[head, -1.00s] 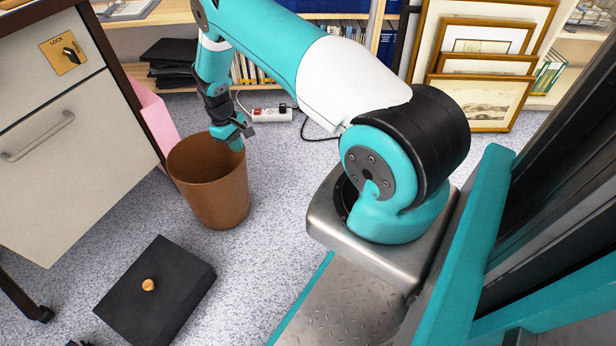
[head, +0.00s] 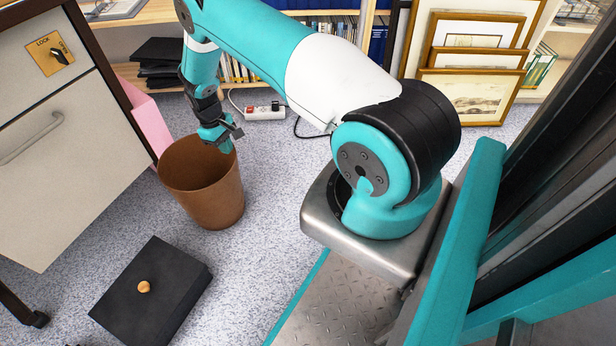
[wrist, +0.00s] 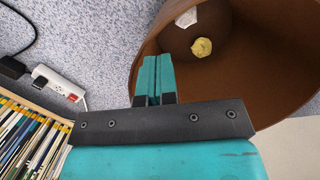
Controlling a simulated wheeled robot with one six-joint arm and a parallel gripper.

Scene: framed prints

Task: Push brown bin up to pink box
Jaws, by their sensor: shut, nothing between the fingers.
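The brown bin (head: 205,190) stands upright on the floor in the head view, open at the top. The pink box (head: 150,125) is just behind it to the upper left, partly hidden by the cabinet and the bin; I cannot tell whether they touch. My gripper (head: 224,146) is shut and empty at the bin's far right rim, pointing down. In the wrist view the closed fingers (wrist: 154,76) are beside the bin's wall (wrist: 285,50), overlapping its edge; contact is unclear. A yellow crumpled ball (wrist: 202,48) and a white scrap (wrist: 187,18) lie inside the bin.
A cabinet (head: 60,140) stands left of the bin. A black box with a wooden knob (head: 150,295) lies in front on the floor. A power strip (head: 264,113), bookshelf and framed prints (head: 470,95) are behind. Speckled floor is free right of the bin.

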